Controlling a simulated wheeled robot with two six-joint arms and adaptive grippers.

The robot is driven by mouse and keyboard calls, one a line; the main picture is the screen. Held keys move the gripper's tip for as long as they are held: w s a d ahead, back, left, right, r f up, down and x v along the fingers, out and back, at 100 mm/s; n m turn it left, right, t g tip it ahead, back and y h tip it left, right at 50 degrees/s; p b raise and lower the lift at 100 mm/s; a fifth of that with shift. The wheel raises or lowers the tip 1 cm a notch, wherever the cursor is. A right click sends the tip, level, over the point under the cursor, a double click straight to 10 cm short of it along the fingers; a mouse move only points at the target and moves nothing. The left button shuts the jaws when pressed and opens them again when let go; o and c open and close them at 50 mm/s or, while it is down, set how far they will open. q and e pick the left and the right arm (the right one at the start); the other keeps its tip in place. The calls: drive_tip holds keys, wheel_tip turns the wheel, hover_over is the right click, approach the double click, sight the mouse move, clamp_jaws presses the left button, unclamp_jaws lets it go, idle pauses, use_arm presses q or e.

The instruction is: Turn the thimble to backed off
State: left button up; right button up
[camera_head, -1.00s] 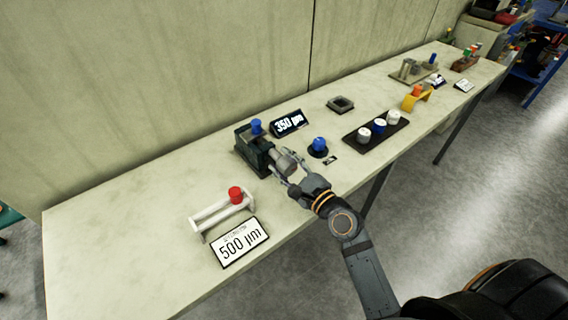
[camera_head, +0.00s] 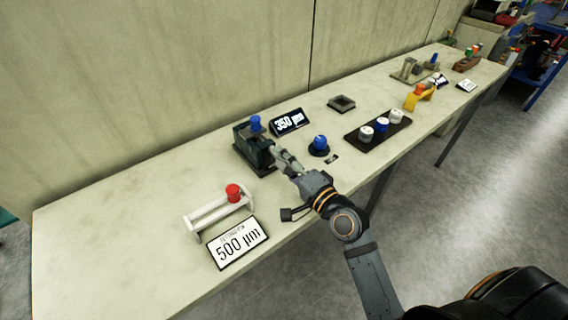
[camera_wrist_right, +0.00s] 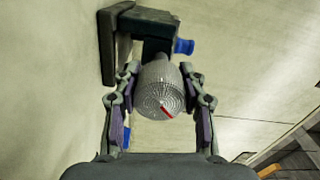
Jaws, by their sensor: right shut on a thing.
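The thimble (camera_wrist_right: 160,92) is a grey knurled metal cylinder with a red line on its end face, in the middle of the right wrist view. The line slants down to the right. The thimble sticks out of a dark block (camera_head: 246,150) on the bench, which has a blue knob (camera_head: 256,124) on top. My right gripper (camera_head: 281,158) is shut on the thimble, with one finger on each side of it in the wrist view (camera_wrist_right: 160,75). In the head view the gripper mostly hides the thimble. My left gripper is not in view.
A display (camera_head: 289,122) behind the block reads 350 µm. A blue knob (camera_head: 320,143) and a black tray (camera_head: 358,136) stand right of the block.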

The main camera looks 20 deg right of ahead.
drive_tip(key=shift+f+n+b, duration=0.15)
drive_tip(key=shift+n+b, duration=0.55)
drive_tip(key=shift+n, duration=1.2)
drive_tip(key=o, duration=1.2)
drive_tip(key=shift+c, duration=0.2)
